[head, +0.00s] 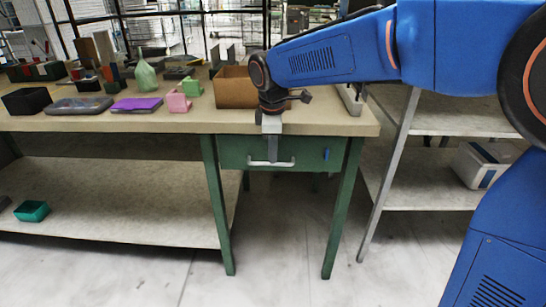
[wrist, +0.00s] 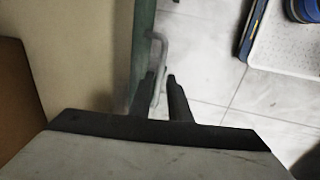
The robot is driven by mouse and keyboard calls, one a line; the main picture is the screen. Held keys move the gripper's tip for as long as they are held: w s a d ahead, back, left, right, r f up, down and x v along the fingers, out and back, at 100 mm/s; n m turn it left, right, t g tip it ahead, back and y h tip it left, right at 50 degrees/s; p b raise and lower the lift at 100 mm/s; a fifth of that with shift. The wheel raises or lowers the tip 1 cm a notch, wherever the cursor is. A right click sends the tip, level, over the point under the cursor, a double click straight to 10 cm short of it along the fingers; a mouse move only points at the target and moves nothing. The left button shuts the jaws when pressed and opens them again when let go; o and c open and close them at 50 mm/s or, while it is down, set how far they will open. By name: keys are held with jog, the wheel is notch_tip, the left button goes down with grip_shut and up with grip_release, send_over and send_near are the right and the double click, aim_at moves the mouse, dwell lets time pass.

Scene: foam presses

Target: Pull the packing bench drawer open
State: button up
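The packing bench drawer (head: 235,152) is a green front below the right end of the bench top, and it looks closed. Its pale bar handle (head: 286,164) runs across the front; in the wrist view the handle (wrist: 163,50) stands out from the green drawer front (wrist: 143,40). My gripper (head: 272,156) points down at the middle of the handle. In the wrist view my gripper (wrist: 161,85) has its two dark fingers apart, one on each side of the handle bar. Whether either finger touches the bar cannot be told.
The bench top (head: 200,123) carries a cardboard box (head: 233,88), a purple item (head: 137,104), pink and green blocks and a black bin (head: 25,101). A shelf rack (head: 430,196) with a white box stands to the right. The floor before the drawer is clear.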

jog(key=shift+w+f, duration=0.25)
jog(key=shift+f, duration=1.05)
grip_shut()
jog(key=s+a, duration=0.1)
jog(key=s, duration=2.5)
jog(key=shift+s, duration=0.25)
jog(key=shift+r, duration=0.1)
grip_release()
